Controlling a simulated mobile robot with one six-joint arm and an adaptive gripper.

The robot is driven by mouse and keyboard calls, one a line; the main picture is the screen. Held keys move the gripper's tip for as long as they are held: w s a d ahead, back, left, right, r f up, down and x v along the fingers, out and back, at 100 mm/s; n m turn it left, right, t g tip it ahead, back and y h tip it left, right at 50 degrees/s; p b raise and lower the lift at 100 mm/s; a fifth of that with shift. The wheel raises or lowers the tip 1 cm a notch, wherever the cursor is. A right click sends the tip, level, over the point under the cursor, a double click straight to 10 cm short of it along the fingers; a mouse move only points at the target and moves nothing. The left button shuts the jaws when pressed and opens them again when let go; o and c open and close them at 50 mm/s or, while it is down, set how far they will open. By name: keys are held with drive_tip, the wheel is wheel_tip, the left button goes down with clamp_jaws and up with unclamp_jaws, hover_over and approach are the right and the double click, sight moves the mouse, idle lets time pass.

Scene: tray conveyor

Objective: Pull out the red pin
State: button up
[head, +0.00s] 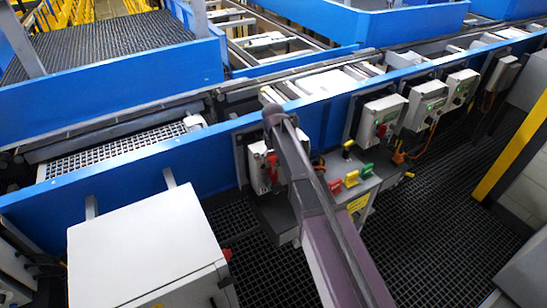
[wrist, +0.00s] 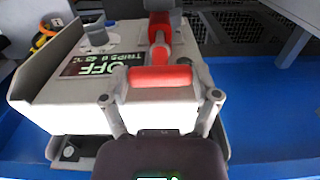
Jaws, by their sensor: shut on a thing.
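The red pin (wrist: 160,78) is in the upper middle of the wrist view, with a crosswise red handle and a short red stem running up to a grey mount. My gripper (wrist: 160,95) is shut on it, with one finger at each end of the crosswise handle. Behind it is a white box (wrist: 85,112) with a dark display reading "OFF". In the head view my arm crosses the middle and hides my gripper. A small red part (head: 272,169) shows beside the arm on a pale control box (head: 257,165); I cannot tell whether it is the pin.
A shelf right of the arm carries red (head: 335,186), yellow (head: 351,178) and green (head: 365,170) pieces. More control boxes (head: 382,120) line the blue conveyor side (head: 120,217). A white cabinet (head: 140,245) stands front left. Dark grating floor is open at right.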

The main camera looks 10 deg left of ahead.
drive_tip(key=shift+r+p, duration=1.2)
drive_tip(key=shift+r, duration=0.1)
drive_tip(key=shift+r+p, duration=1.85)
drive_tip(key=shift+f, duration=0.15)
